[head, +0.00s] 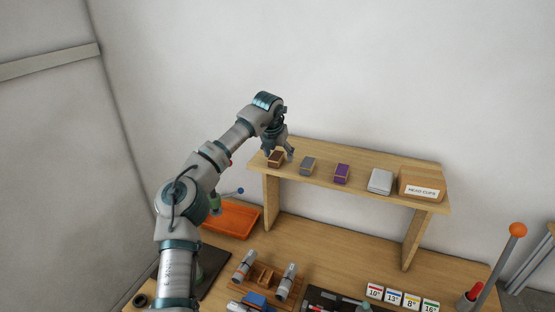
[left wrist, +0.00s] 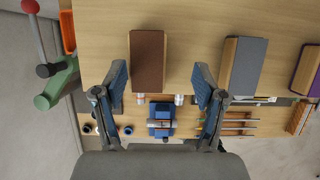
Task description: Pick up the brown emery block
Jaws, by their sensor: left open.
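The brown emery block (head: 275,159) sits at the left end of the raised wooden shelf (head: 390,197). In the left wrist view the brown block (left wrist: 149,60) stands lengthwise between the fingers of my left gripper (left wrist: 160,88), with a gap on each side. My left gripper (head: 290,155) is open at the shelf's left end, close to the block, and partly overlaps it in the head view. Whether the fingers are level with the block is hard to tell. My right gripper is not in view.
A grey block (head: 307,166), a purple block (head: 342,173), a pale tin (head: 380,181) and a labelled cardboard box (head: 421,187) stand along the shelf to the right. Below, an orange tray (head: 232,218) and a wooden rack (head: 264,277) are on the bench.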

